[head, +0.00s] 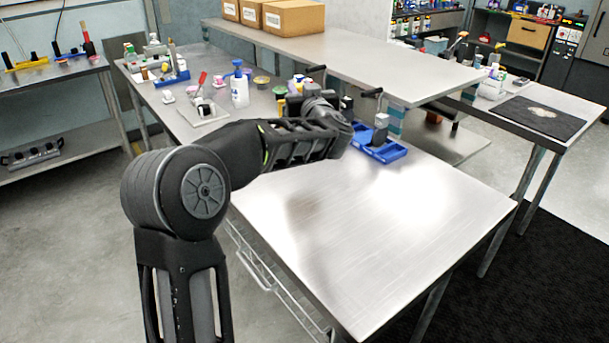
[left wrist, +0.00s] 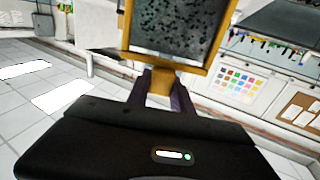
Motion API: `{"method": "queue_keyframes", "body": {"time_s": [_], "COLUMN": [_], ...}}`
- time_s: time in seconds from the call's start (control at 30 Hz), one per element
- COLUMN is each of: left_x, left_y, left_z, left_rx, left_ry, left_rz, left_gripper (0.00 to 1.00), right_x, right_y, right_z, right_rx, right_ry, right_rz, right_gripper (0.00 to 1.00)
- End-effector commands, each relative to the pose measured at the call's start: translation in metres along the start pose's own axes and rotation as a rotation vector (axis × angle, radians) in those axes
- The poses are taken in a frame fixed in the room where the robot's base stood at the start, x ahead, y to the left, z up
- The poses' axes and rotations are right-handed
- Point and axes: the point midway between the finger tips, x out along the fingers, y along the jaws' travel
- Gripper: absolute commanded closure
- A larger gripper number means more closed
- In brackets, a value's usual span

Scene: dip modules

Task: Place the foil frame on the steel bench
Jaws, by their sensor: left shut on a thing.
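The foil frame (left wrist: 213,51), a yellow border around a dark grey speckled panel, shows at the top of the left wrist view, cut off by its upper edge. My left gripper (left wrist: 168,80) is shut on its lower edge and holds it. In the head view my left arm reaches over the steel bench (head: 400,215) towards its far part. The fingertips and the foil frame cannot be made out there, hidden behind the wrist. My right gripper is in neither view.
A blue tray (head: 385,152) with a grey part stands at the bench's right edge, close to my left wrist. A raised steel shelf (head: 370,55) runs behind. A white bottle (head: 239,91) and small pots crowd the back left. The near bench top is bare.

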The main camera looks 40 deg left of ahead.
Motion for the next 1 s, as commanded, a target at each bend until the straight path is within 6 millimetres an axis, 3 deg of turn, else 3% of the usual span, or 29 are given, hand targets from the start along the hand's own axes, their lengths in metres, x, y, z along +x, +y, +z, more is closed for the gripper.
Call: {"method": "queue_keyframes", "body": {"time_s": [0.17,0.43,0.83,1.0], "left_x": [0.000,0.000,0.000,0.000], "left_y": [0.000,0.000,0.000,0.000], "left_z": [0.007,0.047,0.054,0.080], "left_rx": [0.002,0.002,0.001,0.003], "left_ry": [-0.001,-0.001,0.000,-0.003], "left_rz": [0.000,0.000,0.001,0.000], "left_gripper": [1.00,1.00,1.00,1.00], "right_x": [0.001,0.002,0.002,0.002], "right_y": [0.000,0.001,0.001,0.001], "right_z": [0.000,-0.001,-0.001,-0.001], "right_rx": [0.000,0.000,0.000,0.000], "right_ry": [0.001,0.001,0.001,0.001], "right_rz": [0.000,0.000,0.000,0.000], "right_gripper": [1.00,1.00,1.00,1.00]}}
